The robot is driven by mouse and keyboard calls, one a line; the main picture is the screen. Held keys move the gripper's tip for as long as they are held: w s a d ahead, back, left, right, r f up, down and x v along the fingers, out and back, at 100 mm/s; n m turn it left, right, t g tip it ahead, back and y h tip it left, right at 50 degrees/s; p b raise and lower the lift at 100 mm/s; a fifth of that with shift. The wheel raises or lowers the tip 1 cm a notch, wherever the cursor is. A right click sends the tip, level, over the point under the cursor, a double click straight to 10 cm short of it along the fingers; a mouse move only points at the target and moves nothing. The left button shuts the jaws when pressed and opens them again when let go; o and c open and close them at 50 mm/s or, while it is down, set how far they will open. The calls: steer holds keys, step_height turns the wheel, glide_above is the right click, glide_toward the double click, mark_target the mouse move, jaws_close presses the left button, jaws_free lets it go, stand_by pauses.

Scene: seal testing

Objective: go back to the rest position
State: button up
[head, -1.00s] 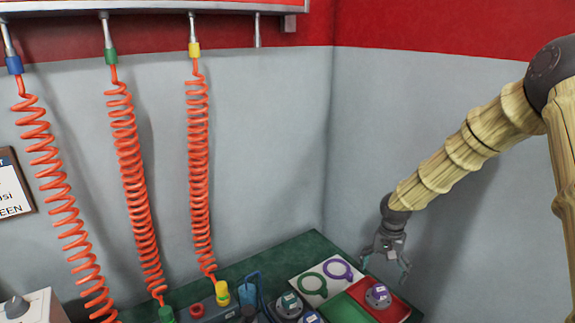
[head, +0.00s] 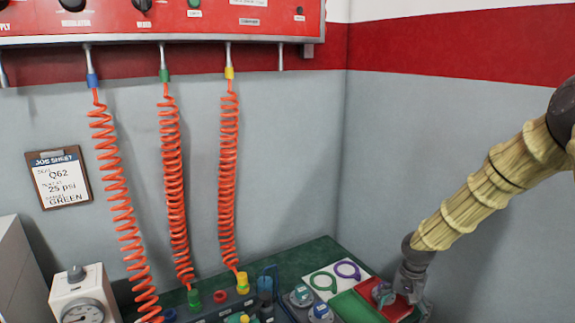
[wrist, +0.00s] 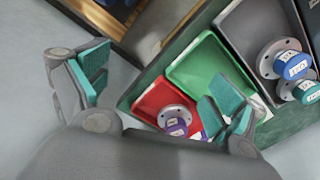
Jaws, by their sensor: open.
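My gripper (wrist: 152,108) is open and empty, its teal-padded fingers spread wide apart in the wrist view. In the head view my gripper (head: 402,292) hangs over the right end of the green bench, above the red tray. The red tray (wrist: 150,104) holds a round metal flanged part with a purple labelled cap (wrist: 176,127). The right finger covers part of the tray area. In the head view my gripper hides most of that part.
A green tray (wrist: 203,62) lies empty beside the red one. A grey tray (wrist: 248,25) holds flanged parts with blue (wrist: 293,65) and teal caps. Orange coiled hoses (head: 229,175) hang from the red panel (head: 190,18) to the bench. A job sheet (head: 60,180) hangs on the wall.

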steer(key=s+a+f+n+y+p, duration=0.1)
steer(key=s+a+f+n, duration=0.1)
steer(key=s+a+f, duration=0.45)
steer(key=s+a+f+n+p, duration=0.1)
steer(key=s+a+f, duration=0.3)
steer(key=s+f, duration=0.55)
steer(key=s+f+n+h+p, duration=0.1)
steer(key=s+f+n+p, duration=0.1)
steer(key=s, duration=2.2)
steer(key=shift+s+n+p, duration=0.3)
steer(key=shift+n, duration=0.4)
steer(key=shift+a+f, duration=0.1)
